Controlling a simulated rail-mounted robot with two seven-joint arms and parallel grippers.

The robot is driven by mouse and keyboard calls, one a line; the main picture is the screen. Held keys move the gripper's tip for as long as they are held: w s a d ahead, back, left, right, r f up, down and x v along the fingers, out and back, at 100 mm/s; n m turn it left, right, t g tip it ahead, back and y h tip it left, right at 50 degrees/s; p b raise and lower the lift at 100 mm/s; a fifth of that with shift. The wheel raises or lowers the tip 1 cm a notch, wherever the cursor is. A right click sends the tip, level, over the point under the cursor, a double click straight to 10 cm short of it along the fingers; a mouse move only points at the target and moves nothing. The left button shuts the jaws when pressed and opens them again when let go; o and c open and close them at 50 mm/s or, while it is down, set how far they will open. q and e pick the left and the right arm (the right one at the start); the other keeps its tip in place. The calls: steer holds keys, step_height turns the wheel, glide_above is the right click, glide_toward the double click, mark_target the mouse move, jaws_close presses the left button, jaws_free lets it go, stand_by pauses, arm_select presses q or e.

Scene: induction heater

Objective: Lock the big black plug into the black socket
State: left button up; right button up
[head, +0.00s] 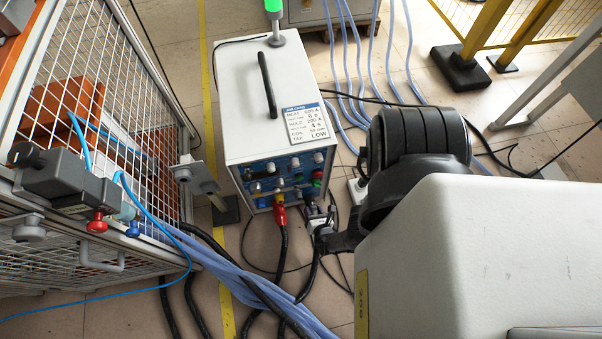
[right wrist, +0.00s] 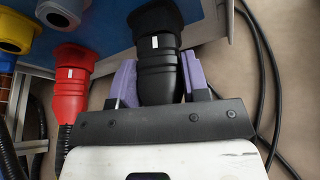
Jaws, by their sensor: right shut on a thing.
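The big black plug (right wrist: 158,85) stands between the two purple fingertips of my right gripper (right wrist: 158,78) in the right wrist view. My right gripper is shut on its narrower body. The plug's wide collar, with a white mark, is up at the blue front panel (right wrist: 112,22). The black socket is hidden behind the plug; I cannot tell how deep the plug sits or whether it is turned. In the head view my right gripper (head: 320,219) is small and partly covered by my arm, at the lower right of the white heater's (head: 240,105) front. My left gripper is not in view.
A red plug (right wrist: 72,88) sits in the panel left of the black plug, with a yellow connector (right wrist: 15,32) farther left. Black cables (right wrist: 262,75) hang at the right. A wire cage (head: 90,70) stands left of the heater. Hoses and cables cover the floor.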

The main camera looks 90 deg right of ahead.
steer(key=shift+m, duration=0.3)
steer(key=shift+t, duration=0.3)
steer(key=shift+m, duration=0.6)
steer(key=o, duration=1.1)
steer(key=shift+s, duration=0.1)
